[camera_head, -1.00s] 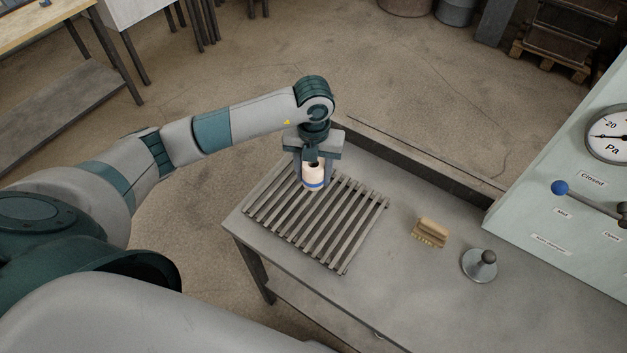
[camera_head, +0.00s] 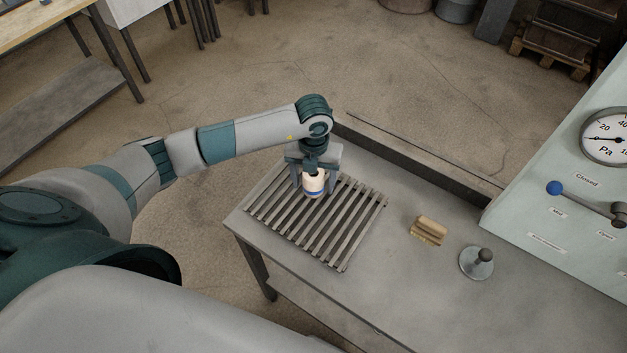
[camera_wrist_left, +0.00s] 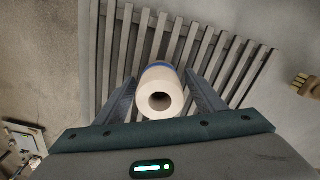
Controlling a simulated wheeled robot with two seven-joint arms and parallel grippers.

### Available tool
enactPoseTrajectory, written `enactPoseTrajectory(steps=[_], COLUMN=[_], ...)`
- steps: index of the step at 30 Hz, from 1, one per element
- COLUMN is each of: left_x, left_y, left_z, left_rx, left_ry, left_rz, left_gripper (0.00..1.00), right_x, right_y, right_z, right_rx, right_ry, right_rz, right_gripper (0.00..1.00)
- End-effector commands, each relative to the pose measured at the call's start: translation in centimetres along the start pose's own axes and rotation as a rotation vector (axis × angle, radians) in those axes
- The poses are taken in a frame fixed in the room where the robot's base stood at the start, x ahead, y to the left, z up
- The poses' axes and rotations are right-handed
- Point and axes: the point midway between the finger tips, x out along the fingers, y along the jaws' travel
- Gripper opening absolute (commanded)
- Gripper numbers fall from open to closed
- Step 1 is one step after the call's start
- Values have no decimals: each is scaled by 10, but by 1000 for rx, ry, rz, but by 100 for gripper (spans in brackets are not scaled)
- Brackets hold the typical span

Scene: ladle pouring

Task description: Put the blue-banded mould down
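The blue-banded mould (camera_head: 314,182) is a small cream cylinder with a blue band near its lower end and a dark hole in its top. In the left wrist view the mould (camera_wrist_left: 160,96) sits upright between the two fingers (camera_wrist_left: 163,80), over the slats. The slatted metal rack (camera_head: 345,225) is below it, and the mould is over its far part. I cannot tell whether its base touches the slats. My right gripper is not in view.
The rack lies on a grey metal table (camera_head: 380,290). A wooden brush (camera_head: 428,230) and a round metal piece with a knob (camera_head: 477,262) stand to the right. A panel with a gauge (camera_head: 610,137) and a blue-knobbed lever (camera_head: 555,188) is at the far right.

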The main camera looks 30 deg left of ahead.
Motion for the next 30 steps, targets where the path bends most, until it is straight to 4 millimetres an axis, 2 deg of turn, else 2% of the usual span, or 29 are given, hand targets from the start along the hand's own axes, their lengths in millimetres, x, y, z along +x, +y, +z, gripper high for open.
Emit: enactPoseTrajectory(steps=[9, 14, 30], left_x=[-4, -18, -106], left_y=[0, 0, 0], left_z=[0, 1, 1], left_rx=[0, 1, 1], left_ry=[-1, -3, -3], left_rz=[-1, -2, -1], left_gripper=[64, 64, 64], right_x=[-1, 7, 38], right_y=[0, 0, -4], right_z=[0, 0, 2], right_rx=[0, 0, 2], right_ry=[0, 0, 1], right_rz=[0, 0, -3], right_gripper=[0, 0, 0])
